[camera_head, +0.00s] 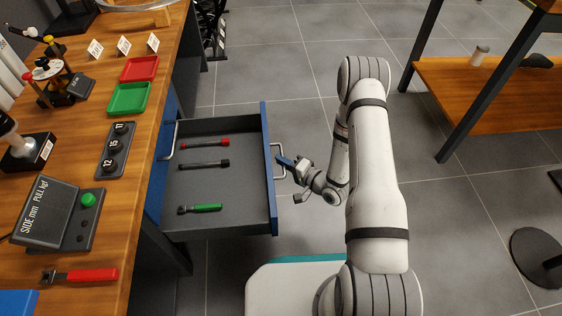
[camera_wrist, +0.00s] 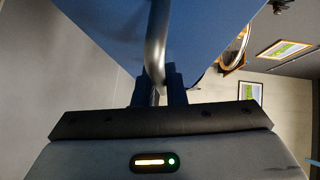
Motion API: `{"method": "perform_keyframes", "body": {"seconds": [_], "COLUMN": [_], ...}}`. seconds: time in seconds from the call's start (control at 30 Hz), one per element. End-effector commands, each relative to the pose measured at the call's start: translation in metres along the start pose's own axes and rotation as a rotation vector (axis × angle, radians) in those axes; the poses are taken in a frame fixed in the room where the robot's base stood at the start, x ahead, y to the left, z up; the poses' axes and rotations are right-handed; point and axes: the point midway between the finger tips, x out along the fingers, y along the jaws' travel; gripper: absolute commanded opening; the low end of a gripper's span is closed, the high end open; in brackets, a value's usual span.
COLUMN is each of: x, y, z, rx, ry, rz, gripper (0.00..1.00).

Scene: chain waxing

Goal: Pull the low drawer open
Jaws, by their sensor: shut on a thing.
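The low drawer (camera_head: 245,216) stands pulled out from under the wooden bench in the head view. It has a blue front (camera_head: 268,140) and a grey inside. Its silver bar handle (camera_head: 279,163) is on the outer face and also shows in the wrist view (camera_wrist: 155,45). My gripper (camera_head: 288,162) is shut on this handle, with its dark fingers (camera_wrist: 158,88) on both sides of the bar in the wrist view.
A second silver handle (camera_head: 170,140) sits on the blue bench front above the drawer. The bench (camera_head: 135,190) holds red and green trays (camera_head: 128,98), a gauge box (camera_head: 47,213) and a red-handled tool (camera_head: 80,275).

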Motion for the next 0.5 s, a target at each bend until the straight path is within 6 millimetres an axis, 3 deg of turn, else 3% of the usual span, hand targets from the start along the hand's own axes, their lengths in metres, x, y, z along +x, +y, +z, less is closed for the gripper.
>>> {"method": "perform_keyframes", "body": {"seconds": [0.03, 0.07, 0.3, 0.5], "x": [0.0007, 0.0009, 0.0017, 0.0018], "y": [0.0009, 0.0008, 0.0000, -0.0003], "z": [0.0012, 0.0014, 0.0019, 0.0019], "rx": [0.000, 0.000, -0.001, -0.002], "ry": [-0.003, -0.004, -0.006, -0.006], "rz": [0.002, 0.002, 0.000, -0.001], "gripper": [0.00, 0.13, 0.33, 0.33]}}
